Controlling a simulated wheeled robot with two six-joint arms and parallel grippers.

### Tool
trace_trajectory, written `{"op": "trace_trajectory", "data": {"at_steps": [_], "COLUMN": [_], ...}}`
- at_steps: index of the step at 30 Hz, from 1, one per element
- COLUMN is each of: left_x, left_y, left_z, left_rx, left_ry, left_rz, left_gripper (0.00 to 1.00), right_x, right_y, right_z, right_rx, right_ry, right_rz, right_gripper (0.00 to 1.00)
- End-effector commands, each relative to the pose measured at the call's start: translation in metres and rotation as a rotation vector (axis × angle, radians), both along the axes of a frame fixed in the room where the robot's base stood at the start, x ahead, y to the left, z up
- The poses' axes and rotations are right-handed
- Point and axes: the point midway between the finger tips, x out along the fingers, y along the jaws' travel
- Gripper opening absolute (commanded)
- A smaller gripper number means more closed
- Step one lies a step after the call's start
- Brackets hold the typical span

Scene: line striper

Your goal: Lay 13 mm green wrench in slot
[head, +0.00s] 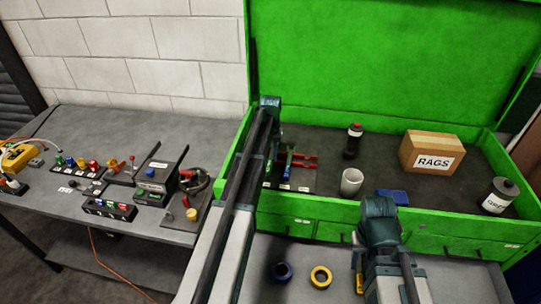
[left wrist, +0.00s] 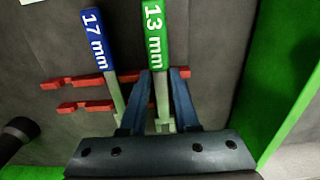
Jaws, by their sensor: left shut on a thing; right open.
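The green wrench marked 13 mm (left wrist: 154,35) lies lengthwise between the fingers of my left gripper (left wrist: 163,75), which is shut on its metal shank. Its handle points to the top of the left wrist view; its far end is partly hidden by the gripper. The blue 17 mm wrench (left wrist: 97,40) lies beside it, crossing the red notched rails (left wrist: 62,107). Whether the green wrench touches the rails is unclear. In the head view my left gripper (head: 270,145) is low at the box's left end. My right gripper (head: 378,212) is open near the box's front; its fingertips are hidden.
The green toolbox (head: 420,222) also holds a dark bottle (head: 352,142), a white cup (head: 351,182), a RAGS box (head: 432,153) and a canister (head: 499,196). Its left wall (left wrist: 285,95) is close to the green wrench. Tape rolls (head: 320,276) lie in front.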

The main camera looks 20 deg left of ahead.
Motion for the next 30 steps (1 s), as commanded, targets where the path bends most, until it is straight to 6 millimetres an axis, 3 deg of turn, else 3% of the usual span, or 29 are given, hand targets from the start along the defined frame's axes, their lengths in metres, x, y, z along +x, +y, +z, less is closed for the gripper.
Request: {"op": "trace_trajectory", "data": {"at_steps": [27, 28, 30], "left_x": [0.0000, 0.0001, 0.0001], "left_y": [0.0000, 0.0000, 0.0000], "left_z": [0.0081, 0.0081, 0.0081], "left_rx": [0.000, 0.000, 0.000], "left_ry": [0.000, 0.000, 0.000], "left_rz": [0.000, 0.000, 0.000], "left_gripper": [0.00, 0.35, 0.47], "right_x": [0.0000, 0.0000, 0.0000], "right_y": [0.0000, 0.0000, 0.0000], "right_z": [0.0082, 0.0082, 0.0082], "right_rx": [0.000, 0.000, 0.000], "right_ry": [0.000, 0.000, 0.000], "right_rz": [0.000, 0.000, 0.000], "right_gripper": [0.47, 0.47, 0.47]}}
